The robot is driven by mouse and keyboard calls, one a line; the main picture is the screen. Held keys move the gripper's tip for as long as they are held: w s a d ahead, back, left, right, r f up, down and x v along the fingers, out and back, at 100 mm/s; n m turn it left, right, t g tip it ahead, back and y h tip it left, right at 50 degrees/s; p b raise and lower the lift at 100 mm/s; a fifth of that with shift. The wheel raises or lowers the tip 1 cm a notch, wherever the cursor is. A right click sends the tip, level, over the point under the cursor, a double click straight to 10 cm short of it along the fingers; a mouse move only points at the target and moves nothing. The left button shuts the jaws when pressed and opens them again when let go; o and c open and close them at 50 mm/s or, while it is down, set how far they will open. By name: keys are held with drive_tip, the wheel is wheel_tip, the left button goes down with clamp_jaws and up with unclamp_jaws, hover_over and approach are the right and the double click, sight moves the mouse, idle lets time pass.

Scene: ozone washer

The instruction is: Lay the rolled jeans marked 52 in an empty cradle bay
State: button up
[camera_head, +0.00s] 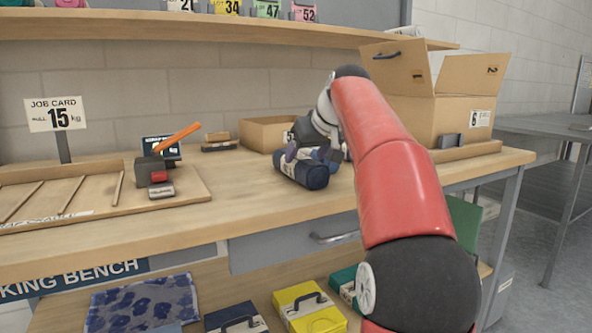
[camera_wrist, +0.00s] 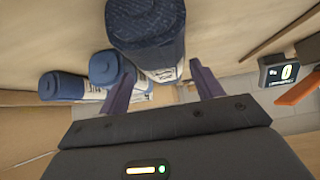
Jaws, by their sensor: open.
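Several dark blue rolled jeans with pale bands lie close together on the bench. The nearest roll (camera_head: 303,168) is under my gripper (camera_head: 310,148); I cannot read a number on it. In the wrist view this large roll (camera_wrist: 147,28) lies ahead of and between the open fingers of my gripper (camera_wrist: 158,66). I cannot tell whether they touch it. Two smaller-looking rolls (camera_wrist: 104,67) and (camera_wrist: 62,86) lie to the left. A wooden tray with divider strips, seemingly the cradle (camera_head: 172,178), is at the left of the bench. Its visible bays look empty; its left end is cut off.
A small device with an orange handle (camera_head: 158,172) stands on the tray's right part. A job card sign (camera_head: 56,115) reads 15. Open cardboard boxes (camera_head: 437,112) and (camera_head: 265,133) stand behind. A shelf (camera_head: 225,29) above holds number tags, including 52. Bare bench lies between tray and rolls.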

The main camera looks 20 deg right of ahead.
sight(302, 157)
drive_tip(key=x, duration=0.5)
drive_tip(key=shift+a, duration=0.1)
drive_tip(key=c, duration=1)
drive_tip(key=shift+r, duration=0.15)
drive_tip(key=shift+c, duration=0.4)
drive_tip(key=shift+r, duration=0.1)
